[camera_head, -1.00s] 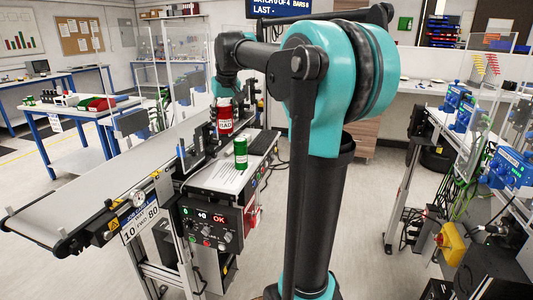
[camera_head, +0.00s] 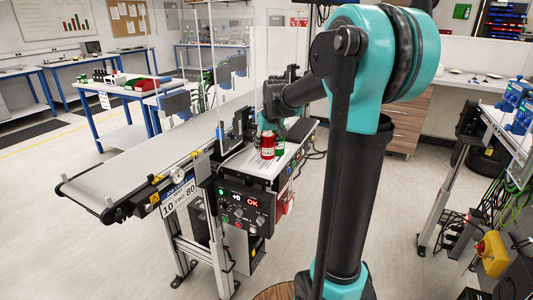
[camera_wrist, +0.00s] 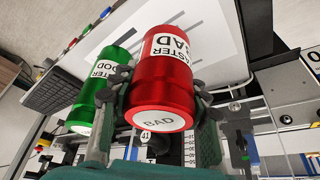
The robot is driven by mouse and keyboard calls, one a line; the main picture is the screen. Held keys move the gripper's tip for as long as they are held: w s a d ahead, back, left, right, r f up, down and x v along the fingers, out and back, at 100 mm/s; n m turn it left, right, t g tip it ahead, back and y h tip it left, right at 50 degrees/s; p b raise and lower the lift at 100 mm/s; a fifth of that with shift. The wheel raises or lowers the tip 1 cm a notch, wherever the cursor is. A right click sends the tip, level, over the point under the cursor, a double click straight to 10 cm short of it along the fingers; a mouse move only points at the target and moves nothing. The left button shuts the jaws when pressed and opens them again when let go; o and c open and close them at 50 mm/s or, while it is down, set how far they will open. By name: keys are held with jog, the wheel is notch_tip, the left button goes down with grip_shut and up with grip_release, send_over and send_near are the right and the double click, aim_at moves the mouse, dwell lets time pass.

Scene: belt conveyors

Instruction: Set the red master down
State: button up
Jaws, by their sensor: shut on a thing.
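The red master (camera_head: 267,147) is a red can labelled BAD, upright over the front of the white side plate (camera_head: 246,165) beside the belt. In the wrist view the red master (camera_wrist: 160,92) fills the middle, between the fingers of my gripper (camera_wrist: 162,86). My gripper is shut on it. I cannot tell whether its base touches the plate. The green master (camera_wrist: 101,88), labelled GOOD, stands close to its left in the wrist view; in the head view the green master (camera_head: 279,133) is partly hidden behind the red one and my arm.
The belt conveyor (camera_head: 135,166) runs along the left of the plate. A black fixture (camera_head: 228,137) stands between them. A control box (camera_head: 244,208) showing OK hangs below the plate's front. A dark keyboard (camera_wrist: 52,91) lies beyond the green master.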

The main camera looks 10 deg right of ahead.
aim_at(269, 136)
jog(key=shift+f, duration=1.75)
jog(key=shift+f, duration=0.15)
jog(key=o, duration=1.5)
jog(key=v, duration=1.2)
jog(key=s+d+f+m, duration=0.1)
jog(key=s+d+f, duration=0.2)
jog(key=s+f, duration=2.1)
jog(key=shift+s+m+h, duration=0.3)
jog(key=shift+s+m, duration=0.1)
jog(key=shift+s, duration=0.5)
